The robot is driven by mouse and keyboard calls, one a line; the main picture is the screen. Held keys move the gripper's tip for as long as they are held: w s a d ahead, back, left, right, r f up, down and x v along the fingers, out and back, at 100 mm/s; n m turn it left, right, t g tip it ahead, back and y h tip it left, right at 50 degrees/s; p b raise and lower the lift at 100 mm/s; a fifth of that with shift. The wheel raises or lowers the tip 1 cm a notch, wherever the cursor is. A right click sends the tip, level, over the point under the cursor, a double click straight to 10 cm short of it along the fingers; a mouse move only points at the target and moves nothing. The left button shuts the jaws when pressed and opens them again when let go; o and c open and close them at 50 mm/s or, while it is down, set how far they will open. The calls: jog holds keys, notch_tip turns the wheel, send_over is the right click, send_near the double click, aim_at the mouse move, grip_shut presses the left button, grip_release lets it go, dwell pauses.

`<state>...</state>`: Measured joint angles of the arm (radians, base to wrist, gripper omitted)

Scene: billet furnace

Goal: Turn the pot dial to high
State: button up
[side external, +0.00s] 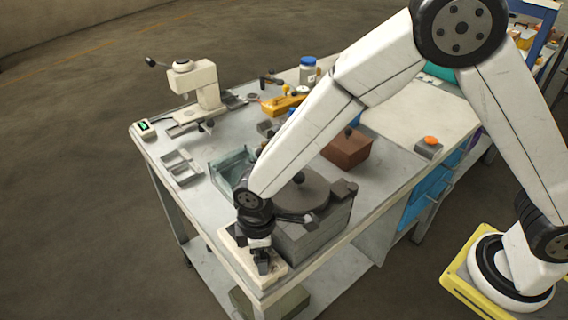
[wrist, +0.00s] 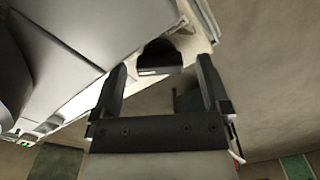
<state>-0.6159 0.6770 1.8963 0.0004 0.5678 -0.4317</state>
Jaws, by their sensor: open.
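The dial (wrist: 158,53) is a dark, rounded knob with a pale mark on its edge, on a cream base (wrist: 198,18) in the wrist view. My gripper (wrist: 162,65) is open, its two dark fingers on either side of the dial's line, with the dial just beyond or between the tips; I cannot tell whether they touch it. In the side view my gripper (side external: 263,265) points down over the cream base (side external: 234,250) at the table's near corner. The dial is hidden there behind my gripper. The grey furnace box (side external: 310,236) with a round lid stands beside it.
A glass tray (side external: 228,168) and a brown box (side external: 347,150) stand close to the furnace. A white press (side external: 196,85), a blue-lidded jar (side external: 308,70) and a grey divided tray (side external: 181,167) are farther back. Free room lies off the table's front edge.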

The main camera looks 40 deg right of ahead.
jog(key=c, duration=1.3)
jog(key=shift+m, duration=0.4)
jog(key=m, duration=1.1)
jog(key=shift+m, duration=0.3)
jog(key=m, duration=0.6)
jog(key=shift+d, duration=0.1)
jog(key=m, duration=0.5)
jog(key=shift+m, duration=0.4)
